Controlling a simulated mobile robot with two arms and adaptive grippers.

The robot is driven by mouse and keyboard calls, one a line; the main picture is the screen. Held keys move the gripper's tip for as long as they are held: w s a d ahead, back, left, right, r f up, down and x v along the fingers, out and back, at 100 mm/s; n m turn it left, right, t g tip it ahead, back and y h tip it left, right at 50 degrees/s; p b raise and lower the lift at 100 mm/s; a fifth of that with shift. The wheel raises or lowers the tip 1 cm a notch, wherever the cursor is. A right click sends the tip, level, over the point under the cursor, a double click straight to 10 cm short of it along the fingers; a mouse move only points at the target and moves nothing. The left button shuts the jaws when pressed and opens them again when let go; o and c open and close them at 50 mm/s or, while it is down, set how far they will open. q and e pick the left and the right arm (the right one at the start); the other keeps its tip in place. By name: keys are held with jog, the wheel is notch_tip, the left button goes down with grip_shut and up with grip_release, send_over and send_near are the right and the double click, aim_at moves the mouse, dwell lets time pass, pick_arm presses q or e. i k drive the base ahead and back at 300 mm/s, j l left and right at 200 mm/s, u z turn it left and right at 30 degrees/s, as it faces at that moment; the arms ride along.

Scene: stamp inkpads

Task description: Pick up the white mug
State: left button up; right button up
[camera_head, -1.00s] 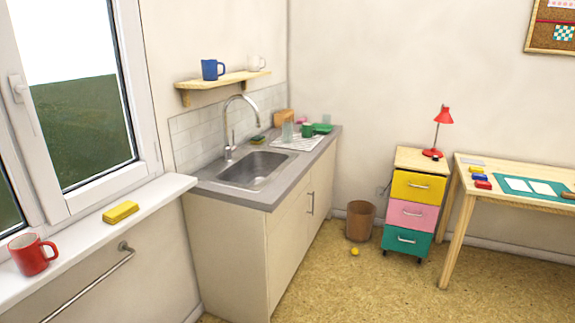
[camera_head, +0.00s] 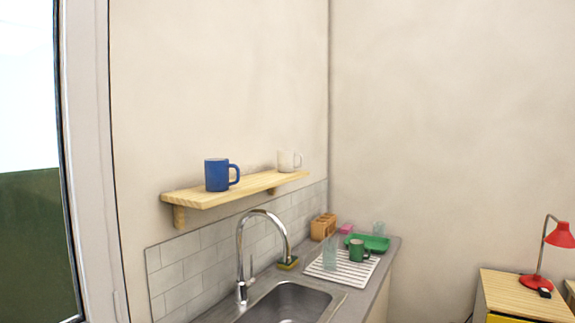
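The white mug (camera_head: 287,161) stands upright at the right, far end of a wooden wall shelf (camera_head: 230,191). Its handle points right, and its pale colour is close to that of the wall behind it. A blue mug (camera_head: 217,175) stands on the same shelf, nearer and to the left, apart from the white one. Neither of my grippers shows in the head view.
Below the shelf are the faucet (camera_head: 243,262) and sink (camera_head: 290,301). A red lamp (camera_head: 560,236) stands at right.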

aim_at(286, 158)
jog(key=i+l, duration=0.2)
jog(key=l, duration=0.15)
jog(key=i+l, duration=0.15)
jog(key=l, duration=0.2)
jog(key=i+l, duration=0.2)
jog(key=l, duration=0.15)
